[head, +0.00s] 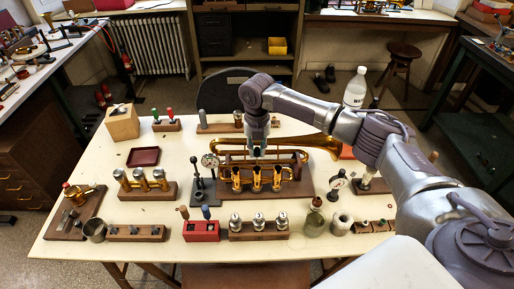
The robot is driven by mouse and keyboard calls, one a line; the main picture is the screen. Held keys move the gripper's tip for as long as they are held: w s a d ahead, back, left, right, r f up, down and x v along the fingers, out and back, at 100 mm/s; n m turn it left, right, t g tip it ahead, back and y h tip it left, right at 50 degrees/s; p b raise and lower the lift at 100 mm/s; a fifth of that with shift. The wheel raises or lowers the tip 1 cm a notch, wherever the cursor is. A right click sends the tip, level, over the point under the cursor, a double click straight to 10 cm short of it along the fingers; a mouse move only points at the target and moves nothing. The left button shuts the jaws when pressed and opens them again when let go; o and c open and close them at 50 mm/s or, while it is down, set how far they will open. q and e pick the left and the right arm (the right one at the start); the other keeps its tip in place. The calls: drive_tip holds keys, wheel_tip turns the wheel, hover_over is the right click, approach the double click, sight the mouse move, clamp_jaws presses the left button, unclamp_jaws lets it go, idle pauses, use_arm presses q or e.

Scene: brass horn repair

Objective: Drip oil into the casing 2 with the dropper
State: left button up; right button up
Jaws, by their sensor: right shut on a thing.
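My right gripper (257,148) reaches in from the right and points down above the middle of the table. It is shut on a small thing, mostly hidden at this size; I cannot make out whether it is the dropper. Below it, three open brass casings (257,181) stand in a row in front of a brass horn (312,146) on a dark wooden stand. The gripper is above the middle casing, apparently casing 2, though no label is readable. I cannot tell how far the held thing is from its mouth. My left gripper is not in view.
Another brass three-tube piece (141,180) sits on a block at left. Silver valves (258,221) stand in a front rack beside a red block (201,231). A dark red tray (144,156) lies at left. A white bottle (355,88) stands behind my arm.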

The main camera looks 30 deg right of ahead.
idle(0.4)
drive_tip(key=shift+p, duration=0.45)
drive_tip(key=shift+p, duration=0.35)
drive_tip(key=shift+f, duration=0.2)
idle(0.5)
drive_tip(key=shift+f+b, duration=0.6)
drive_tip(key=shift+f, duration=0.4)
idle(2.0)
wheel_tip(320, 180, up, 5)
drive_tip(key=p, duration=0.5)
drive_tip(key=shift+r, duration=0.1)
drive_tip(key=shift+a, duration=0.1)
